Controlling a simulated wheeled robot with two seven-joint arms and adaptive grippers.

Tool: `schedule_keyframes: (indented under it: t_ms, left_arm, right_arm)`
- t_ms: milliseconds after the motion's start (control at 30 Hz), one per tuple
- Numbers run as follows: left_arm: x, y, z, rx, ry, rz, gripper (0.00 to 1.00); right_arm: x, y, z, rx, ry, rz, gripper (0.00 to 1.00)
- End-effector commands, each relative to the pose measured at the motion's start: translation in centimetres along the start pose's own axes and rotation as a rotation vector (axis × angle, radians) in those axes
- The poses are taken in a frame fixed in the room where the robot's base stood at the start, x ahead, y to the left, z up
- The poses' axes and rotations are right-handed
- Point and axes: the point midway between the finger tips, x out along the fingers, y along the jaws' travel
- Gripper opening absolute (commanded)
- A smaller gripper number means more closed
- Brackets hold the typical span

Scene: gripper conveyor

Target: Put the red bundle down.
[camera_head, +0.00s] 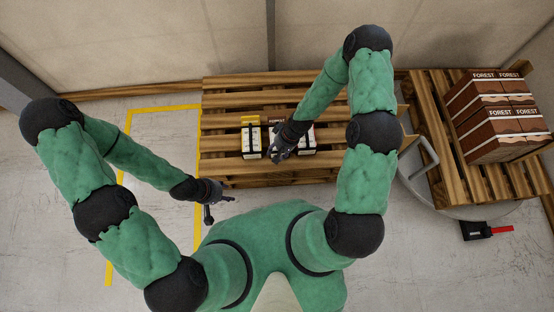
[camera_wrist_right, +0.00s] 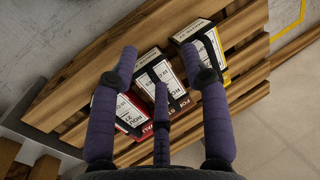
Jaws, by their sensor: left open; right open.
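The red bundle, white-labelled with red edges and a dark strap, lies on the wooden pallet (camera_head: 225,125). It is at the left of a row in the right wrist view (camera_wrist_right: 126,112) and at the right of that row in the head view (camera_head: 309,139). My right gripper (camera_head: 278,155) hovers over the row, partly covering it in the head view. My left gripper (camera_head: 218,197) is open and empty, off the pallet's front left corner.
A brown bundle (camera_wrist_right: 178,83) and a yellow bundle (camera_head: 250,140) lie beside the red one. A second pallet with stacked FOREST boxes (camera_head: 495,115) stands at right. A black tool with a red handle (camera_head: 480,231) lies on the floor. The pallet's left slats are clear.

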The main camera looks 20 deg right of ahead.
Motion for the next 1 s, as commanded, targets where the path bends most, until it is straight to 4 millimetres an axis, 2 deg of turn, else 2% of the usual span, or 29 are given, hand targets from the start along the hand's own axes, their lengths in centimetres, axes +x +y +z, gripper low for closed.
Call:
schedule_keyframes:
  t_ms: [33,200,300,400,533,800,1000]
  left_arm:
    - [0.0,0.0,0.0,0.000,0.000,0.000,0.47]
    - [0.0,0.0,0.0,0.000,0.000,0.000,0.47]
    - [0.0,0.0,0.0,0.000,0.000,0.000,0.47]
    - [0.0,0.0,0.0,0.000,0.000,0.000,0.47]
    - [0.0,0.0,0.0,0.000,0.000,0.000,0.47]
    - [-0.1,0.1,0.0,0.000,0.000,0.000,0.47]
    - [-2.1,0.8,0.1,0.000,0.000,0.000,0.47]
  right_arm:
    - [-0.3,-1.1,2.3,0.001,-0.008,-0.013,0.47]
    - [-1.6,-2.8,8.0,0.015,-0.004,-0.022,0.47]
    - [-2.4,-3.1,10.3,0.019,-0.002,-0.012,0.47]
    - [-3.0,-3.2,11.7,0.020,-0.001,-0.003,0.47]
    - [-3.2,-3.2,12.4,0.020,0.000,0.002,0.47]
    - [-3.3,-3.2,12.3,0.020,-0.001,0.002,0.47]
    - [-5.3,-3.9,12.4,0.021,-0.001,0.002,0.47]
